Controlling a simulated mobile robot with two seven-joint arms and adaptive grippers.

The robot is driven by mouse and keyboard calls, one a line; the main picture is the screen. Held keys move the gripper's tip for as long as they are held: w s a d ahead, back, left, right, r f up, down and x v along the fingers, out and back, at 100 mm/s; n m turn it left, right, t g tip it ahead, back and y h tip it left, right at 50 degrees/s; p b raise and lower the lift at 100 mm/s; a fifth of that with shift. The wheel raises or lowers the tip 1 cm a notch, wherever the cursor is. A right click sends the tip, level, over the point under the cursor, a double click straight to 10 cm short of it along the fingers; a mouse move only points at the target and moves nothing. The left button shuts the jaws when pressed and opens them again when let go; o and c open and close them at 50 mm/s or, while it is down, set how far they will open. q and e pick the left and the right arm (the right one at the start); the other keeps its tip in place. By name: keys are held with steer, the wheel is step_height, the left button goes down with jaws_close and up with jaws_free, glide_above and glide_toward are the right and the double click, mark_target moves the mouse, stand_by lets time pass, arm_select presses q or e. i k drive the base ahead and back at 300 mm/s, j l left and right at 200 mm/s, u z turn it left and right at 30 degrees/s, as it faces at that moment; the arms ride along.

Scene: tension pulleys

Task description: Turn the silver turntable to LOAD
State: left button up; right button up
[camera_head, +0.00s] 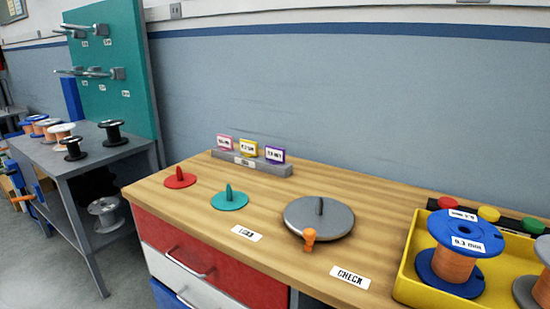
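The silver turntable (330,222) is a round grey disc with a short dark upright post at its centre. It sits on the wooden workbench (190,207). An orange knob (309,239) stands at its near edge, slightly left of centre. The white LOAD label (246,233) lies on the bench to the left of the disc. The white CHECK label (351,277) lies to the right and nearer. The knob lies between the two labels. Neither of my grippers is in view.
A red disc (180,180) and a teal disc (229,201), each with a peg, sit left of the turntable. A grey block (252,164) holds tags behind. A yellow tray (408,278) with spools stands at right. A grey side table (95,156) with spools is at far left.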

mark_target(318, 218)
steer(key=k+l+u, duration=0.25)
steer(key=k, duration=0.4)
steer(key=k+l+u, duration=0.2)
steer(key=k, duration=0.45)
steer(key=i+j, duration=0.1)
steer(key=i, duration=0.4)
